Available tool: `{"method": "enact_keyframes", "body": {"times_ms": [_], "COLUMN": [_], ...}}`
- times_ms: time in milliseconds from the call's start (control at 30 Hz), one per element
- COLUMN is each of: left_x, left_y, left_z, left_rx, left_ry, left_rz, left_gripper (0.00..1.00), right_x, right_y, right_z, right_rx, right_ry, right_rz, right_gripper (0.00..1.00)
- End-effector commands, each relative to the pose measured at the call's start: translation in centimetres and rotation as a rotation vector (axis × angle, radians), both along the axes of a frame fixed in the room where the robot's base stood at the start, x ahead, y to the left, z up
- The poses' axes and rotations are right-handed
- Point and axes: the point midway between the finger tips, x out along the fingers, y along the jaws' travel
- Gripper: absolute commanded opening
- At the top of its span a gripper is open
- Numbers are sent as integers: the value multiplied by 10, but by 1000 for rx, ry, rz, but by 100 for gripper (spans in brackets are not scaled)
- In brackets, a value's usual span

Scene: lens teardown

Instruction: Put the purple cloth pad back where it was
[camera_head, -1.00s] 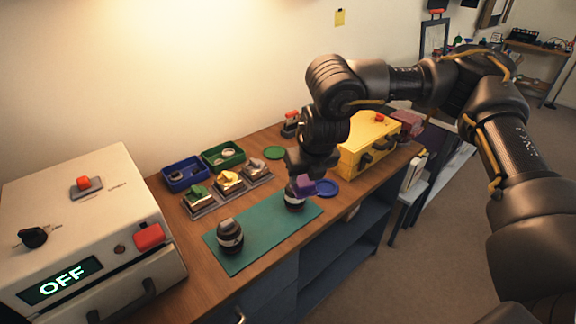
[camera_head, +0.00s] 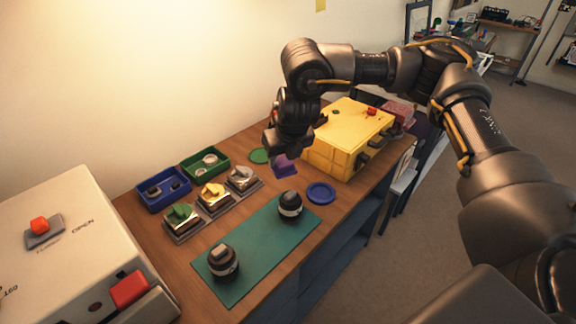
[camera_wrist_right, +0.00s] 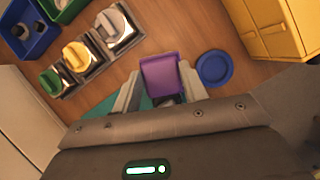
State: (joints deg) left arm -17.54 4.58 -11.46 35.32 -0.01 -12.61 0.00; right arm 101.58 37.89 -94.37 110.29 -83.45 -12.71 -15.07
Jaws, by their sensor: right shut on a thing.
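The purple cloth pad (camera_head: 284,166) is in my right gripper (camera_head: 281,154). In the right wrist view the pad (camera_wrist_right: 161,75) sits between the two fingers, which are shut on it. The gripper holds it above the bench, behind the teal mat (camera_head: 240,267) and left of the yellow box. A green disc (camera_head: 260,155) and a blue disc (camera_head: 321,193) lie on the bench on either side of the pad. My left gripper is not in view.
Two dark lens pieces (camera_head: 223,262) stand on the mat. Stands with green, gold and silver pieces (camera_head: 213,198) are to the left, with blue (camera_head: 152,203) and green bins behind. A yellow box (camera_head: 340,150) stands right. A white machine (camera_head: 60,250) stands at the left.

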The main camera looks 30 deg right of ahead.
Motion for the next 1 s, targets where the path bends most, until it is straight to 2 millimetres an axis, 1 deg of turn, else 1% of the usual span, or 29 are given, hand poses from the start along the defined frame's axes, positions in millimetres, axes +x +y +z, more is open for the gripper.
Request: {"method": "enact_keyframes", "body": {"times_ms": [33, 200, 233, 300, 400, 467, 600, 800, 867, 900, 1000], "left_x": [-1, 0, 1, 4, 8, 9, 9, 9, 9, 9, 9], "left_y": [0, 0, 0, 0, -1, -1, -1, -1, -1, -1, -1], "left_z": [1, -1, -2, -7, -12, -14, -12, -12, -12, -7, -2], "left_rx": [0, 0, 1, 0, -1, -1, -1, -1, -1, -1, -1], "left_ry": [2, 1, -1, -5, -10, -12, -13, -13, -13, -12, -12], "left_rz": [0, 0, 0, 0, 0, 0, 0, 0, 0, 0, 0], "left_gripper": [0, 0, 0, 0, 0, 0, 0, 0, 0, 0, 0], "right_x": [11, 47, 53, 62, 75, 79, 87, 90, 93, 92, 92], "right_y": [-8, -34, -39, -45, -53, -57, -62, -64, -67, -67, -67], "right_z": [-8, -29, -33, -51, -67, -73, -80, -84, -90, -95, -108], "right_rx": [5, 5, 5, 5, 4, 3, 1, 0, 0, -1, 0], "right_ry": [6, 6, 7, 8, 4, 5, 1, 1, 2, 5, 4], "right_rz": [-11, -14, -16, -11, -9, -9, -5, -5, -8, -6, -7], "right_gripper": [25, 25, 25, 25, 25, 25, 25, 25, 25, 25, 25]}}
